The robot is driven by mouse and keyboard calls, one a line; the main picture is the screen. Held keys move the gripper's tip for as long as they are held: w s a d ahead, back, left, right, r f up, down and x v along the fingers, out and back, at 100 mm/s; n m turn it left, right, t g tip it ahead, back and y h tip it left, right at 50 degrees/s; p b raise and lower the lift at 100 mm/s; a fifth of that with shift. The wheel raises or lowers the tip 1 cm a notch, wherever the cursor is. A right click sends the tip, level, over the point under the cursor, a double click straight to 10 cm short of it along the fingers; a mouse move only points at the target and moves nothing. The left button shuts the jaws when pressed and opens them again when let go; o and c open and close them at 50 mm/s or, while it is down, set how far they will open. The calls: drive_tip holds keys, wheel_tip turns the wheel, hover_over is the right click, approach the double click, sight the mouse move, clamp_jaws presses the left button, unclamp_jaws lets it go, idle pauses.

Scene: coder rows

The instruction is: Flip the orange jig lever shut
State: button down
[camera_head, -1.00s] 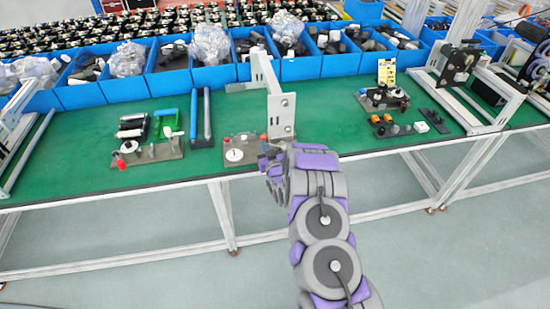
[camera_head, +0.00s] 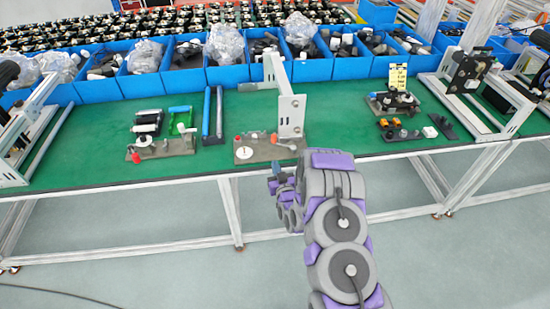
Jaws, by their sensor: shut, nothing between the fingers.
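The middle jig (camera_head: 243,154) lies near the front edge of the green bench, with a white disc on its grey plate. An orange-red knob (camera_head: 274,138) shows at its back right, beside a pale arm that runs toward the plate's right end. I cannot tell how far the lever is turned. My gripper (camera_head: 274,174) is shut and empty, in front of the bench's front edge and just below the jig in the picture. It appears apart from the jig. Its fingertips are small and hard to make out.
A white upright bracket (camera_head: 290,112) stands right behind the jig. Another jig with a red knob (camera_head: 136,158) is at the left, and a dark jig (camera_head: 395,101) at the right. Blue bins (camera_head: 220,76) line the back. Bare green bench (camera_head: 345,130) lies to the right.

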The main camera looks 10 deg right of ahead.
drive_tip(key=shift+s+a, duration=0.15)
drive_tip(key=shift+s, duration=1.15)
drive_tip(key=shift+w, duration=0.1)
wheel_tip(320, 180, up, 6)
drive_tip(key=g, duration=0.4)
drive_tip(key=s+d+r+g+h, duration=0.1)
drive_tip(key=s+r+g, duration=0.5)
drive_tip(key=s+r, duration=0.3)
drive_tip(key=s+r+g, duration=0.3)
drive_tip(key=s+r, duration=0.1)
drive_tip(key=s, duration=0.9)
drive_tip(key=s+d+r+m+g, duration=0.1)
drive_tip(key=s+r+g, duration=0.2)
drive_tip(key=s, duration=1)
drive_tip(key=s+d+r+g+h, duration=0.1)
drive_tip(key=s+r+g, duration=0.2)
drive_tip(key=s, duration=1)
wheel_tip(320, 180, up, 2)
drive_tip(key=shift+s+d+r+g, duration=0.15)
drive_tip(key=shift+s+r+g, duration=0.05)
drive_tip(key=shift+s+g, duration=0.1)
